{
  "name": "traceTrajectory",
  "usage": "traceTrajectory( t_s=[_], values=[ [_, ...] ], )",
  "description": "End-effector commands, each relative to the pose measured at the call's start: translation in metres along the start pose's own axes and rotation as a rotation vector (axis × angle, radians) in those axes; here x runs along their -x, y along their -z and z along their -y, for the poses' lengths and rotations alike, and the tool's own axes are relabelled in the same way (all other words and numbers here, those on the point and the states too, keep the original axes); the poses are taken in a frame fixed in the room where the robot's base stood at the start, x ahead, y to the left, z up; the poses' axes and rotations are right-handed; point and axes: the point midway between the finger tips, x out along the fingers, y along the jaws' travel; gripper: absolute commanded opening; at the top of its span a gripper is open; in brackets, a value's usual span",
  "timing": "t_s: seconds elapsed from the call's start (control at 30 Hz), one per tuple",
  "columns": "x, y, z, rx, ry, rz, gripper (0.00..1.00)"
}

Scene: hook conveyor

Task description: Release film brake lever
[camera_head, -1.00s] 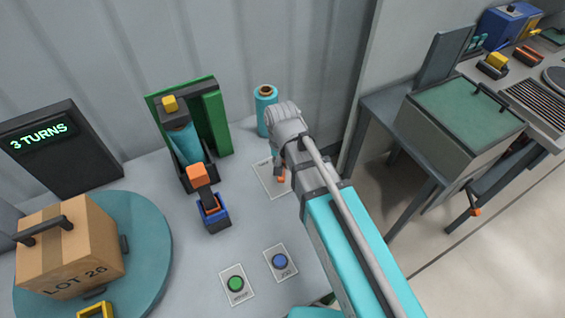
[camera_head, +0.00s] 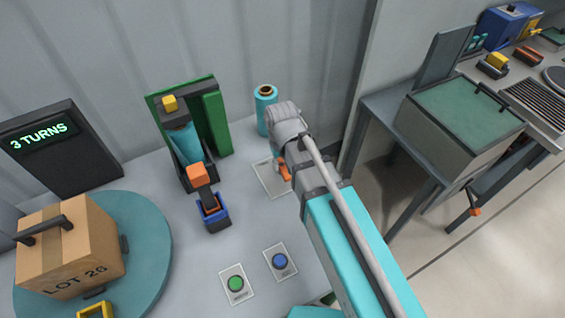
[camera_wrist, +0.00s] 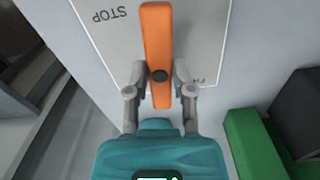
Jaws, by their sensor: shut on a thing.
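The orange brake lever (camera_wrist: 157,40) lies across a pale plate (camera_wrist: 215,30) in the wrist view, turning about a dark pivot. The plate reads STOP, upside down, left of the lever; a second label right of it is partly hidden and too small to read. My gripper (camera_wrist: 160,72) is shut on the lever, one finger on each side near the pivot. In the head view the orange lever (camera_head: 285,173) shows tilted beside my arm, above the plate (camera_head: 268,180). My arm hides most of my gripper there.
A teal film roll (camera_head: 264,112) stands behind my wrist. Left are a green-framed film holder (camera_head: 215,125) and an orange-topped clamp (camera_head: 199,176). A box (camera_head: 70,245) sits on a round turntable (camera_head: 150,250). Green (camera_head: 236,283) and blue (camera_head: 280,261) buttons are in front.

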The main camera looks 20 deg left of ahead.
Motion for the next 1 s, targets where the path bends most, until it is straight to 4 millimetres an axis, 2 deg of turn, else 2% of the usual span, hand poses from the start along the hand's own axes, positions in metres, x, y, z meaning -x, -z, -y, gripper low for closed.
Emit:
traceTrajectory(
  t_s=[0.3,0.7,0.73,0.9,1.0],
  values=[
    [0.0000,0.0005,0.0011,0.123,0.003,-0.001,0.00],
    [0.0000,0.0006,0.0012,0.134,0.004,-0.001,0.00],
    [0.0000,0.0006,0.0012,0.134,0.004,-0.001,0.35],
    [0.0000,0.0005,0.0007,0.133,0.003,-0.001,0.66],
    [0.0000,0.0004,0.0004,0.132,0.002,-0.001,0.66]
  ],
)
